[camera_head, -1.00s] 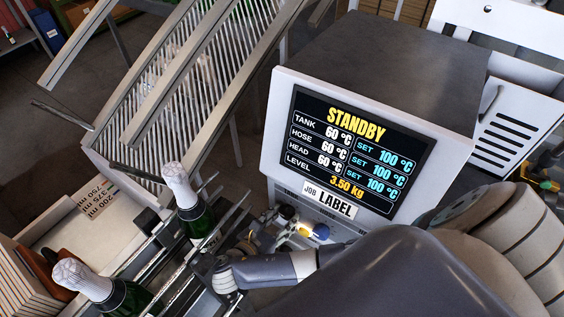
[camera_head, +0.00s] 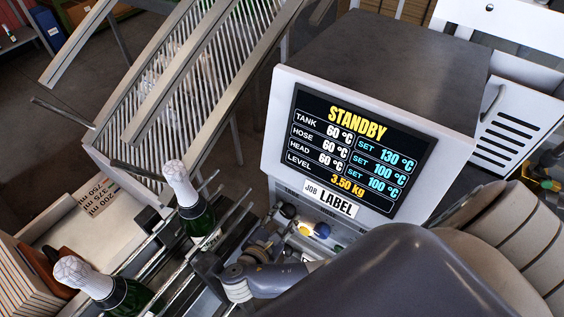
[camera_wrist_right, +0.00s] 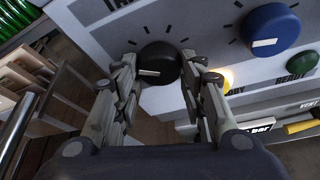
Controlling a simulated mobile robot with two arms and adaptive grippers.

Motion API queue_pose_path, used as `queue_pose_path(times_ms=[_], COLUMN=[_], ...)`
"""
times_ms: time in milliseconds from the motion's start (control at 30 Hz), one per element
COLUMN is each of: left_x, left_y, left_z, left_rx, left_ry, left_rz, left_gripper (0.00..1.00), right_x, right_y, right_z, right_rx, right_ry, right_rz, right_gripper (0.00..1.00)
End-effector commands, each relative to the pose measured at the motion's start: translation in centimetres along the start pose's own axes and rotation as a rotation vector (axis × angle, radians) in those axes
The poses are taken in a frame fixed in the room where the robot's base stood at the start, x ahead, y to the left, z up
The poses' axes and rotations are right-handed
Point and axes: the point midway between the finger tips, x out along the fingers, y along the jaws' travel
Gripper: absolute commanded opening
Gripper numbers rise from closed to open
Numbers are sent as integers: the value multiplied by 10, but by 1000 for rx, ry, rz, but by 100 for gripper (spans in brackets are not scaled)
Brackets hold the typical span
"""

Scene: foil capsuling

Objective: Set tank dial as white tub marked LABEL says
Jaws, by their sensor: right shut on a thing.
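The display (camera_head: 357,146) on the white melter unit reads STANDBY, with TANK at 60 °C and its SET at 130 °C. HOSE and HEAD each show 60 °C with SET 100 °C. A white tag (camera_head: 331,198) below it reads JOB LABEL. My right gripper (camera_head: 268,243) is at the panel under the display. In the right wrist view, my right gripper (camera_wrist_right: 159,72) has its fingers on both sides of a black dial (camera_wrist_right: 158,62) with a pale pointer line. Lettering above it is cut off. My left gripper and the white tub are out of view.
A blue dial (camera_wrist_right: 270,31) and a green button (camera_wrist_right: 303,62) sit right of the black dial. A lit lamp (camera_wrist_right: 222,77) is beside the right finger. Foil-topped bottles (camera_head: 189,200) stand on the rails at left.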

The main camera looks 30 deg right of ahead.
Motion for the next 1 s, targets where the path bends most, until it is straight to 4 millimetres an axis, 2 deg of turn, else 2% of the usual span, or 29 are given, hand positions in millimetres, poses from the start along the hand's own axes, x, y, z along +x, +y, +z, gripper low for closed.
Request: queue_pose_path(times_ms=[433,1000], left_x=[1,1], left_y=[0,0], left_z=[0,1], left_rx=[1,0], left_ry=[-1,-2], left_rz=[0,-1], left_gripper=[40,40], right_x=[2,2], right_y=[-1,-1], right_z=[1,1], right_rx=[224,262], right_ry=[-5,-6], right_rz=[92,107], right_gripper=[14,14])
